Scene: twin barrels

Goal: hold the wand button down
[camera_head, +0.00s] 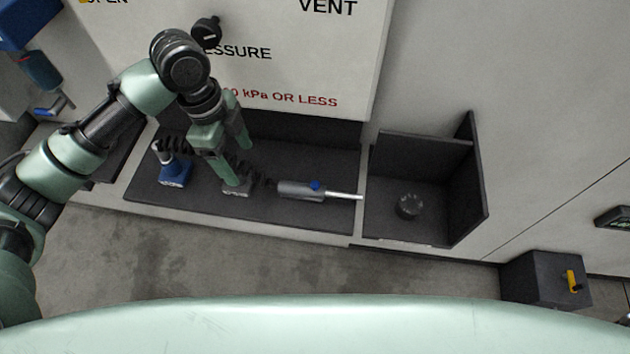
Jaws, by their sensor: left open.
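The wand (298,190) lies on the dark shelf (325,218), with its thin silver nozzle pointing right. Its blue button (315,185) faces up on the grey body, and nothing touches it. A black coiled hose runs left from the wand's rear. My left gripper (240,166) is open and points down over the shelf, left of the wand, above the hose and a small grey block. Whether its fingers touch these I cannot tell. My right gripper is not in view.
A blue fitting (174,173) stands on the shelf's left part. A dark open-topped bin (425,218) with a round black piece (409,205) is at the right. The white panel (310,60) rises behind. A dark box (545,279) with a yellow handle is lower right.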

